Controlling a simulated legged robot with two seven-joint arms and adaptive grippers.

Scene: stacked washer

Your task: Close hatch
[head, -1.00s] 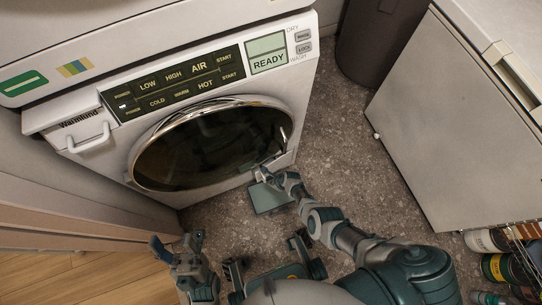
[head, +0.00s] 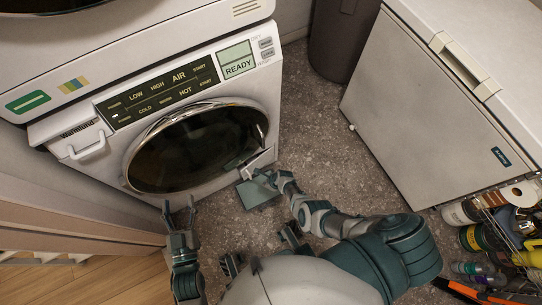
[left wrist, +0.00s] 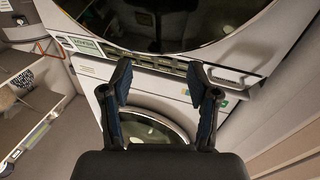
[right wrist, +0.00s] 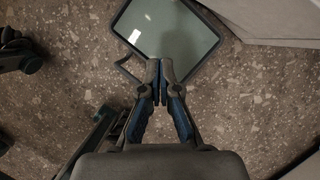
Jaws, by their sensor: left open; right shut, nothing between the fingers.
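The washer (head: 213,81) stands at the left in the head view. Its round dark glass door (head: 195,148) with a chrome rim appears to lie against the front. A flat grey-green panel (head: 257,193), near its lower right corner, shows in the right wrist view as a framed translucent rectangle (right wrist: 168,28); I cannot tell whether it is attached. My right gripper (head: 264,176) is shut and empty, its tips (right wrist: 160,66) at the panel's lower edge in the picture; contact is unclear. My left gripper (head: 180,207) is open and empty, below the round door in the picture, fingers (left wrist: 159,78) pointing toward the washer.
A white chest-like appliance (head: 425,115) stands at the right, with a dark bin (head: 340,40) behind. A rack with bottles and a paper roll (head: 517,194) is at lower right. Speckled floor (head: 320,145) lies clear between the appliances.

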